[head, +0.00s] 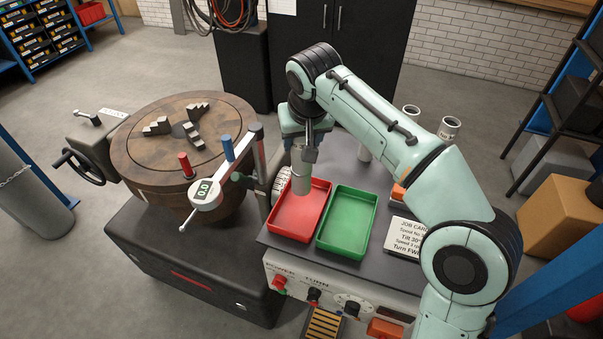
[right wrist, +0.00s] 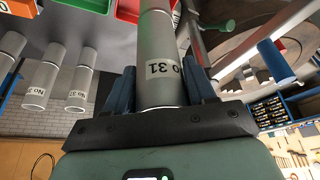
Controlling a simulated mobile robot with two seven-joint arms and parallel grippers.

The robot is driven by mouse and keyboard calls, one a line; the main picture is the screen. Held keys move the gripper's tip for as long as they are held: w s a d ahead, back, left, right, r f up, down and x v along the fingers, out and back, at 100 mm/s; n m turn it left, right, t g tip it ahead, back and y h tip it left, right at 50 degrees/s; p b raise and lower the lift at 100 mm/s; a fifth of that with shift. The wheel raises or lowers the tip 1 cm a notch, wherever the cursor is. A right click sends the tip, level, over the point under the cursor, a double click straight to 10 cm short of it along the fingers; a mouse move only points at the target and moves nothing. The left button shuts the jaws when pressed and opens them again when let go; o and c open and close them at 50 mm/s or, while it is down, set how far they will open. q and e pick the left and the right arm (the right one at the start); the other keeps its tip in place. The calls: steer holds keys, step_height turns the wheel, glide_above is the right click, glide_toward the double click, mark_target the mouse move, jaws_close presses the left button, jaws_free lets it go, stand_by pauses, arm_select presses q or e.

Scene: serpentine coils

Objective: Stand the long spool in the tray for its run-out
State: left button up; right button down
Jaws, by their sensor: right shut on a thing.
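My right gripper (head: 304,141) is shut on a grey cylindrical spool (head: 302,170) and holds it roughly upright at the back left of the red tray (head: 298,238). In the right wrist view the gripper's blue fingers (right wrist: 160,88) stand on both sides of the spool (right wrist: 158,45), whose label reads about "No 31". I cannot tell whether its lower end touches the tray floor. The green tray (head: 346,248) stands just right of the red one and looks empty. My left gripper is not in view.
Other grey spools (head: 450,127) stand at the back right, partly behind my arm. A job card (head: 405,238) lies right of the green tray.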

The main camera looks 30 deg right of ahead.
mark_target(301, 164)
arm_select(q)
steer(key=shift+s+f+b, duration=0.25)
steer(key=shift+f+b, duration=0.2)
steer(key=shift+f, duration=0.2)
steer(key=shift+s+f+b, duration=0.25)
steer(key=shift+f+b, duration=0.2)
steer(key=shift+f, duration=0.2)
arm_select(e)
steer(key=shift+w+f, duration=0.1)
steer(key=shift+f, duration=3.85)
steer(key=c, duration=0.8)
jaws_free()
steer(key=shift+f, duration=0.2)
steer(key=o, duration=0.4)
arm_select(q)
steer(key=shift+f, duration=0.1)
arm_select(e)
steer(key=shift+r, duration=0.25)
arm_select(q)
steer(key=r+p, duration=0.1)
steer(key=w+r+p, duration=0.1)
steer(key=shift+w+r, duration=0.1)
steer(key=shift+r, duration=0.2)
arm_select(e)
steer(key=v, duration=1.2)
